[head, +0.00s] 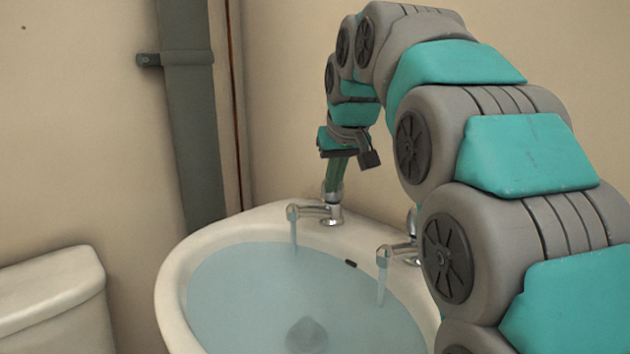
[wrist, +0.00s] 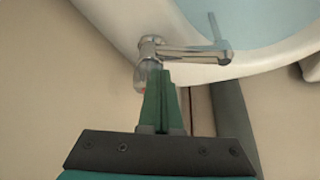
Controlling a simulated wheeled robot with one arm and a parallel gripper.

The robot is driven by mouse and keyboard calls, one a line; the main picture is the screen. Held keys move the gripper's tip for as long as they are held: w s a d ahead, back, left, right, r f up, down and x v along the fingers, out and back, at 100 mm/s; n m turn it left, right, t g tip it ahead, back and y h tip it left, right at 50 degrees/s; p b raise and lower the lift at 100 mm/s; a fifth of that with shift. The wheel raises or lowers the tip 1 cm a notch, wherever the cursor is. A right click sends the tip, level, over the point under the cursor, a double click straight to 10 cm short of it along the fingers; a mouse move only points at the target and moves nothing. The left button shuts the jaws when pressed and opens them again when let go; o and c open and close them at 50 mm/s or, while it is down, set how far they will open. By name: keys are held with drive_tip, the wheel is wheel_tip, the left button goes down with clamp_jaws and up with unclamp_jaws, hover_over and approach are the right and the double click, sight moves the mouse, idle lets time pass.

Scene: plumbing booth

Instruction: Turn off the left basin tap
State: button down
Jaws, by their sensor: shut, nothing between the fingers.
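The left basin tap (head: 318,211) is chrome and stands on the basin's back rim, with a stream of water running from its spout. In the wrist view the tap (wrist: 185,52) lies just beyond my fingertips. My gripper (head: 332,184) points down at the top of this tap, its green fingers shut and empty. In the wrist view the gripper (wrist: 161,80) partly covers the tap's handle end. The tips look at or very near the handle; I cannot tell if they touch it.
The white basin (head: 172,285) holds water. A second chrome tap (head: 398,252), also running, stands to the right, partly hidden by my arm. A grey pipe (head: 190,120) runs up the wall behind. A white cistern (head: 52,290) stands at the left.

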wheel_tip(320, 180, up, 6)
drive_tip(key=shift+s+p, duration=0.2)
drive_tip(key=shift+p, duration=0.2)
idle(0.3)
wheel_tip(320, 180, down, 6)
drive_tip(key=d+b, duration=0.1)
drive_tip(key=d, duration=0.1)
drive_tip(key=shift+w+d+b, duration=0.35)
drive_tip(key=shift+w+b, duration=0.05)
idle(0.5)
drive_tip(key=shift+w+a, duration=0.2)
drive_tip(key=shift+w, duration=0.05)
idle(1.0)
